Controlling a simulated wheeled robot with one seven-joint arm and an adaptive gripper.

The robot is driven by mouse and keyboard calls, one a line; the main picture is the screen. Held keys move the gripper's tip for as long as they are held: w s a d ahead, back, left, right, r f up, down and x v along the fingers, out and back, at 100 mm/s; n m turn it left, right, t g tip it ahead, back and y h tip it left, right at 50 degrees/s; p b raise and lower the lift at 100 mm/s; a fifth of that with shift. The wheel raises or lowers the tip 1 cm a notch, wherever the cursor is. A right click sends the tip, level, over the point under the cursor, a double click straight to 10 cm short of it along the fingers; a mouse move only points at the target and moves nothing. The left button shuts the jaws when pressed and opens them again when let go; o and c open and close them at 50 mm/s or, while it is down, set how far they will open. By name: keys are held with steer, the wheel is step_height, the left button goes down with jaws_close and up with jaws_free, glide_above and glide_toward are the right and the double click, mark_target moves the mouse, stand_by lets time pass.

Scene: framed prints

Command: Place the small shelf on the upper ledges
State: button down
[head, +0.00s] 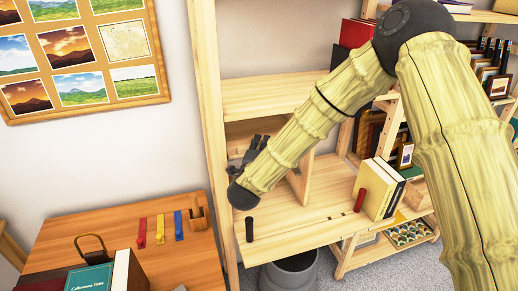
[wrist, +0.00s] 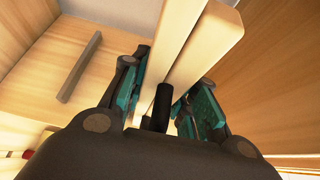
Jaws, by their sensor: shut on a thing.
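My gripper (head: 256,147) reaches into the pale wooden shelf unit (head: 208,90). In the wrist view its teal-padded fingers (wrist: 172,105) are on either side of pale wood and shut on it. This looks like the small shelf (wrist: 206,45), seen nearly edge-on and tilted, with a second pale strip alongside it. How far it extends is hidden. A dark grey bar (wrist: 80,68) on the wood at the left may be a ledge; I cannot tell whether it is an upper one. In the head view my arm covers much of the opening.
A black upright cylinder (head: 250,230) stands on the unit's lower board (head: 290,232). Upright books (head: 378,190) stand to its right. A grey bin (head: 290,272) is below. A desk (head: 130,232) with coloured strips is at the left. A full bookcase stands at the right.

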steer(key=shift+d+f, duration=0.1)
steer(key=shift+f, duration=0.15)
steer(key=shift+s+d+r, duration=0.1)
steer(key=shift+s+d, duration=0.05)
steer(key=shift+d, duration=0.1)
steer(key=shift+f, duration=0.2)
steer(key=c, duration=1.1)
jaws_free()
steer(key=shift+a, duration=0.1)
steer(key=shift+r, duration=0.1)
steer(key=s+a+b, duration=0.2)
steer(key=s+b, duration=0.2)
steer(key=s, duration=0.7)
steer(key=shift+s+a, duration=0.2)
steer(key=shift+s, duration=0.15)
steer(key=shift+r, duration=0.1)
